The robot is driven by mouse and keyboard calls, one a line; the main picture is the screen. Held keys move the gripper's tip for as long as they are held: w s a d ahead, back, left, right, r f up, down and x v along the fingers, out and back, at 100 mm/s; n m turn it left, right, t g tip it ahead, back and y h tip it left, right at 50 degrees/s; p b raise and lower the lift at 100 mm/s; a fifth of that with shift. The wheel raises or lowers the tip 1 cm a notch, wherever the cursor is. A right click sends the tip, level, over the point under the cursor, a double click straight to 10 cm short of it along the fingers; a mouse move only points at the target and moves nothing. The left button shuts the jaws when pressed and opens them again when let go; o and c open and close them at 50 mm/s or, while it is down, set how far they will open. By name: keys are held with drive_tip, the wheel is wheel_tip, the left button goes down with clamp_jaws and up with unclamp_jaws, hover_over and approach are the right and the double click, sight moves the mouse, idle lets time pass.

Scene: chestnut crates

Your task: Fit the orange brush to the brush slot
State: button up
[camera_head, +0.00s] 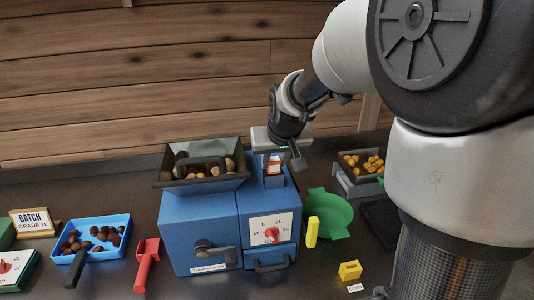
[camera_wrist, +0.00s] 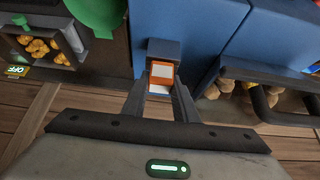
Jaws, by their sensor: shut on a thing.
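The orange brush (camera_wrist: 160,71), with white on its face, is between the fingers of my gripper (camera_wrist: 162,95) in the wrist view. My gripper (camera_head: 279,157) is shut on it above the right part of the blue machine (camera_head: 215,210). The brush also shows in the head view (camera_head: 274,168) as a small orange and white piece under my gripper. A dark grey block (camera_wrist: 163,47) on the machine is right beside the brush and looks like the brush slot. I cannot tell whether the brush is inside it or only close to it.
A dark hopper (camera_head: 165,180) with brown chestnuts stands on the machine, left of my gripper. A green dish (camera_head: 335,222) and a yellow block (camera_head: 312,232) are to the right. A blue tray (camera_head: 83,256), a red scoop (camera_head: 146,262) and a crate of orange pieces (camera_head: 347,184) stand around.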

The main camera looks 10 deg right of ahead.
drive_tip(key=shift+f, duration=0.2)
drive_tip(key=o, duration=1.1)
drive_tip(key=shift+r, duration=0.1)
drive_tip(key=shift+o, duration=0.2)
drive_tip(key=p+v, duration=0.1)
drive_tip(key=v, duration=1.6)
drive_tip(key=shift+r, duration=0.2)
drive_tip(key=s+g+p, duration=0.1)
drive_tip(key=s+p, duration=0.5)
drive_tip(key=s, duration=1.1)
drive_tip(key=shift+s+f+p, duration=0.3)
drive_tip(key=shift+p, duration=0.05)
